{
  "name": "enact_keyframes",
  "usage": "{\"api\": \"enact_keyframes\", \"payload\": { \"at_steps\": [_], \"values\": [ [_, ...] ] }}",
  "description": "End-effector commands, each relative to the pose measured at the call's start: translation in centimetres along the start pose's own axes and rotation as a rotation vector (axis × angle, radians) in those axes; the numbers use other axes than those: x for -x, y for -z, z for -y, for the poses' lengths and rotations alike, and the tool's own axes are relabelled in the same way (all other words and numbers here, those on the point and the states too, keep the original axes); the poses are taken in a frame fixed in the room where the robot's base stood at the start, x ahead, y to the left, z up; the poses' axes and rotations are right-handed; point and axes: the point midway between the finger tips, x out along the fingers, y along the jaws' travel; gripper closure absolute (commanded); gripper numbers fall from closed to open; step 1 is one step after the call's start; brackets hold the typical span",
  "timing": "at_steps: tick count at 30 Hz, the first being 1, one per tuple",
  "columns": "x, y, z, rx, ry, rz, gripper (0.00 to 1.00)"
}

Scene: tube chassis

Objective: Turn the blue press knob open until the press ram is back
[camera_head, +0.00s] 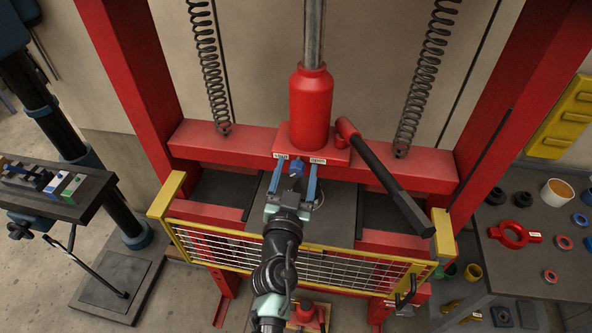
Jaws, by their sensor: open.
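The small blue press knob (296,169) sits on the front of the red press block, between two small white labels. My gripper (297,165) is open, with one blue finger to the left of the knob and one to the right. A gap shows on both sides, so the fingers look apart from the knob. The red ram cylinder (311,108) stands upright above the block, with a steel rod rising from it. The lower end of the ram is hidden behind the crossbeam and my arm.
A red lever with a long black handle (390,185) slopes down at the right of the knob. A table (510,265) with rings and tools stands right; a tool shelf (75,205) stands left.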

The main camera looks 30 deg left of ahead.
Motion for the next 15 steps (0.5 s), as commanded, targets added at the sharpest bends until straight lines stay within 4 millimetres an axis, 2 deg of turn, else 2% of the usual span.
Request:
{"api": "enact_keyframes", "payload": {
  "at_steps": [7,8,15],
  "values": [
    [-0.06,-0.03,0.00,0.000,0.000,0.001,0.28],
    [-0.05,-0.03,0.01,0.000,0.000,0.001,0.32],
    [-0.04,-0.02,0.01,0.000,0.000,0.000,0.75]
  ]
}}
